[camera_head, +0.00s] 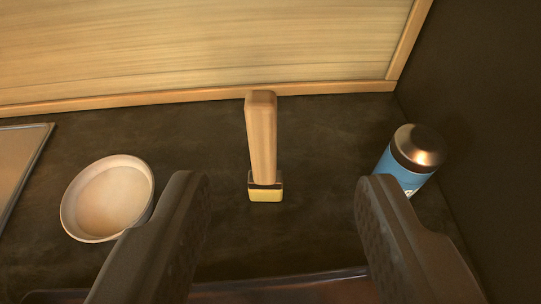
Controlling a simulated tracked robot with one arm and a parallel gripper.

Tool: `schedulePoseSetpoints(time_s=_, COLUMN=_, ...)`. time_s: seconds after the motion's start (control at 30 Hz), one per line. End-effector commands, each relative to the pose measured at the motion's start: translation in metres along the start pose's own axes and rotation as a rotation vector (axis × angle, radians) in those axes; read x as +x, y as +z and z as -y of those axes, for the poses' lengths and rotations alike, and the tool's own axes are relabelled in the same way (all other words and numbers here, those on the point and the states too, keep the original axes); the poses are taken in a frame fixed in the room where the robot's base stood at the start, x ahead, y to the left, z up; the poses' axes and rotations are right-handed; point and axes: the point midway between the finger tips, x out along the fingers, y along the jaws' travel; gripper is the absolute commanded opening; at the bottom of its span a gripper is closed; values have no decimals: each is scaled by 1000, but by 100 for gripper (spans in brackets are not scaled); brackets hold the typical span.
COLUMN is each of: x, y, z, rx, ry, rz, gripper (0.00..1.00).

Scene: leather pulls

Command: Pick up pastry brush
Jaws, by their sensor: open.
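The pastry brush (262,145) stands upright on the dark countertop, with its wooden handle up and its yellow bristles down. A dark band joins the handle and the bristles. My gripper (279,185) is open, with one dark finger on the left of the picture and one on the right. The brush shows in the gap between the fingers, a little beyond the tips. Neither finger appears to touch it, and the gripper is empty.
A pale round bowl (109,198) sits to the left, partly behind the left finger. A blue bottle with a metallic cap (418,147) stands to the right, partly behind the right finger. A wooden panel (200,45) lies behind the brush, a dark wall (490,130) at right. A flat panel (20,165) is at far left.

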Motion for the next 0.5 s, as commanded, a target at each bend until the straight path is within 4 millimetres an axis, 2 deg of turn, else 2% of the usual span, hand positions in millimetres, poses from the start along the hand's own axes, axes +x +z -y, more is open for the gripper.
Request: schedulePoseSetpoints(time_s=0.5, x=66, y=0, z=10, rx=-7, ry=-13, rz=1, gripper=45)
